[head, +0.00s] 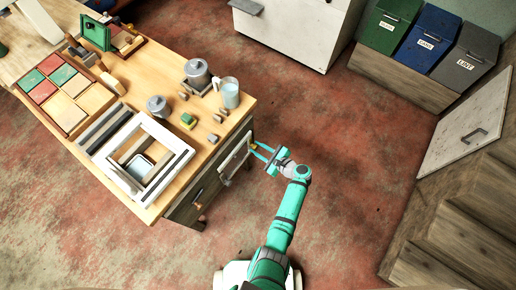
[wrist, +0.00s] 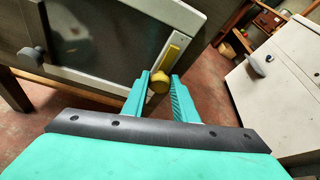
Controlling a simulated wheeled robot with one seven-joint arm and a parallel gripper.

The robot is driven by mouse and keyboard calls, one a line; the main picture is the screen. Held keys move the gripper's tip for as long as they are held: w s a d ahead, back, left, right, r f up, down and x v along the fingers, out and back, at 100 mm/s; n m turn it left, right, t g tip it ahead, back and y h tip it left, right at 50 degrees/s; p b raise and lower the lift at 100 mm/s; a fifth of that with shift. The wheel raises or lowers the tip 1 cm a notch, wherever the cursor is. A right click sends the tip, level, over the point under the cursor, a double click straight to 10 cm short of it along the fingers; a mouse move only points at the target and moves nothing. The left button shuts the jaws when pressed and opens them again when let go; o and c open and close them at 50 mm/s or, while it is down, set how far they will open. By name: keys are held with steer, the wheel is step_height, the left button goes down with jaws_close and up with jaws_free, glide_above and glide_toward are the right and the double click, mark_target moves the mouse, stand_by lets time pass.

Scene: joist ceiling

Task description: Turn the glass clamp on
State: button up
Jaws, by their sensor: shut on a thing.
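The glass clamp (wrist: 173,52) is a small yellow lever with a round yellow knob at its lower end. It sits at the corner of a white-framed glass panel (wrist: 90,72), upright and slightly tilted in the wrist view. In the head view the white-framed panel (head: 226,171) is on the end of the workbench, and the clamp shows only as a tiny yellow spot. My gripper (wrist: 160,82) has its two teal fingers on either side of the round knob, shut on it. In the head view my gripper (head: 260,152) reaches the panel's right edge.
The wooden workbench (head: 235,110) carries a white frame, grey pots, a glass and small blocks. A white cabinet (head: 300,30) stands behind, with coloured bins at the right. The red floor right of my arm is clear.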

steer(key=shift+s+a+f+n+t+h, duration=0.1)
steer(key=shift+n+t+h, duration=0.05)
steer(key=shift+n+t, duration=0.35)
steer(key=shift+s+a+n+t+h, duration=0.15)
steer(key=shift+n+t, duration=0.15)
steer(key=shift+n, duration=0.3)
steer(key=n, duration=0.1)
steer(key=n+t, duration=0.2)
steer(key=n, duration=0.1)
steer(key=shift+s+f+h, duration=0.1)
steer(key=shift+f+h, duration=0.15)
steer(key=shift+h, duration=0.05)
steer(key=shift+f+n+t+y, duration=0.2)
steer(key=shift+n+t, duration=0.35)
steer(key=shift+n, duration=0.7)
steer(key=shift+f+n+t+y, duration=0.15)
steer(key=shift+n+t, duration=0.45)
steer(key=shift+n, duration=0.7)
steer(key=shift+f+n+t+y, duration=0.1)
steer(key=shift+n+t+y, duration=0.3)
steer(key=shift+n, duration=0.85)
steer(key=o, duration=1)
steer(key=shift+o, duration=0.2)
